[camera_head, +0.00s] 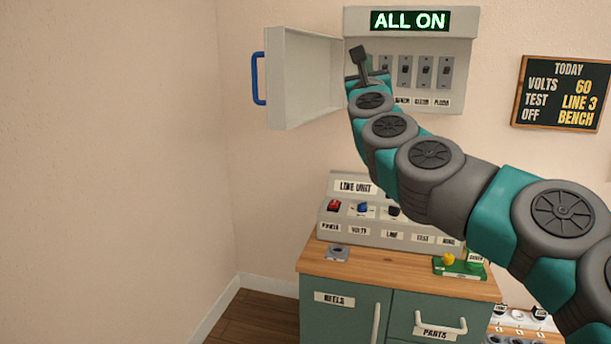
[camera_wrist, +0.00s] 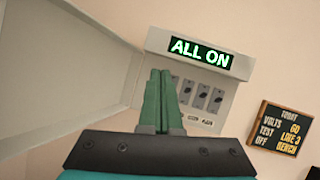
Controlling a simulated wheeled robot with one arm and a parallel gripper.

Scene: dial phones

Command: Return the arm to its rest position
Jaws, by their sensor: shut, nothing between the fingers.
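My arm reaches from the lower right up to the wall panel (camera_head: 460,52) in the head view. My gripper (camera_head: 359,52) is at its end, in front of the panel's left part. In the wrist view the green fingers of my gripper (camera_wrist: 161,78) are together with nothing between them. The panel's sign reads "ALL ON" and also shows in the wrist view (camera_wrist: 202,52). Several switches (camera_head: 424,70) sit in a row under the sign. My gripper hides the leftmost part of the row. I cannot tell whether the fingers touch the panel.
The panel's door (camera_head: 300,78) stands open to the left, with a blue handle (camera_head: 257,78). Below are the line unit (camera_head: 380,215) and a cabinet with a wooden top (camera_head: 385,268). A chalkboard (camera_head: 562,93) hangs at right. The space left of the cabinet is clear.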

